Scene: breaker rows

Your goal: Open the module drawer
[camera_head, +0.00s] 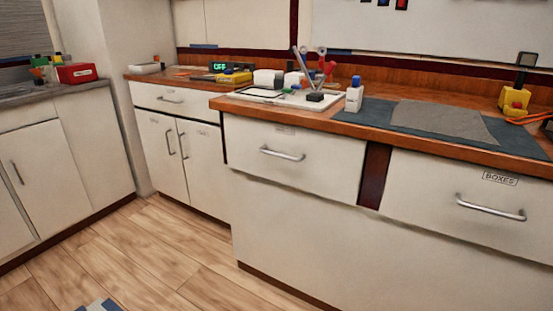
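Three drawer fronts show, all apparently shut. The middle white drawer (325,168) has a silver bar handle (282,153) and a small label (285,128) too small to read. The right drawer (410,190) has a bar handle (490,208) and a label (500,178) reading "BOXES". A smaller drawer (200,105) further back has a handle (170,99); its label is not legible. I cannot read the word "module" on any drawer. Neither of my grippers is in view.
The wooden counter (350,128) holds a white tray (265,102), a white bottle (354,95), a grey cloth (445,120) on a dark mat and a yellow tool (514,102). A grey-topped cabinet (90,150) stands left. The wood floor (150,250) between is mostly clear.

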